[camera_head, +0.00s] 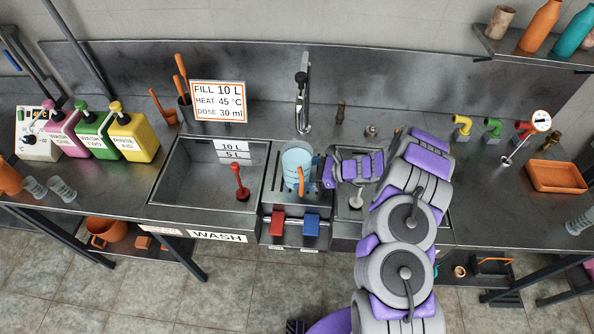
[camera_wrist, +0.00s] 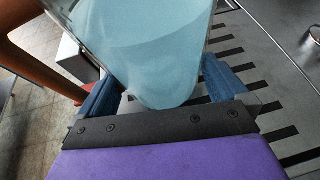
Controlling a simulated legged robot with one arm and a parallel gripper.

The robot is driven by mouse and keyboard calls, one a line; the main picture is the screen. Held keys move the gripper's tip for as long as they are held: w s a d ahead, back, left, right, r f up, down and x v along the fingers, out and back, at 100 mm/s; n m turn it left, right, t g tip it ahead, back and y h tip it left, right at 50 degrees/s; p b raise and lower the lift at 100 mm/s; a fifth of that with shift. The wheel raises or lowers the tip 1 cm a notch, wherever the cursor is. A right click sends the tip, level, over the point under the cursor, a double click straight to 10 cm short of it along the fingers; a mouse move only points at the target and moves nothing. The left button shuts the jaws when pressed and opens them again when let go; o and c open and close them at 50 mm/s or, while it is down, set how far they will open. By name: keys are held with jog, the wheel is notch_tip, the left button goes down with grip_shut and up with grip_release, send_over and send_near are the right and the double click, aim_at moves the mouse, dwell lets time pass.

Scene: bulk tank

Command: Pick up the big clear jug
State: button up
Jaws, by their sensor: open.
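The big clear jug (camera_head: 297,160) has a pale blue tint and an orange handle. It stands upright on the slatted drainer between the two sinks. My gripper (camera_head: 326,170) is just to its right, facing it. In the wrist view the jug (camera_wrist: 150,50) fills the upper middle, with its orange handle (camera_wrist: 40,50) at the left. The open jaws (camera_wrist: 160,92) have blue fingers on either side of the jug's near side. I cannot tell whether they touch it.
The left sink (camera_head: 205,185) holds a red plunger-like tool (camera_head: 239,182). Red (camera_head: 277,223) and blue (camera_head: 311,224) blocks are at the drainer's front. A tall faucet (camera_head: 302,95) rises behind the jug. Pink, green and yellow containers (camera_head: 135,138) stand at left; an orange tray (camera_head: 557,176) lies right.

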jog(key=c, duration=1.6)
jog(key=shift+r, duration=0.15)
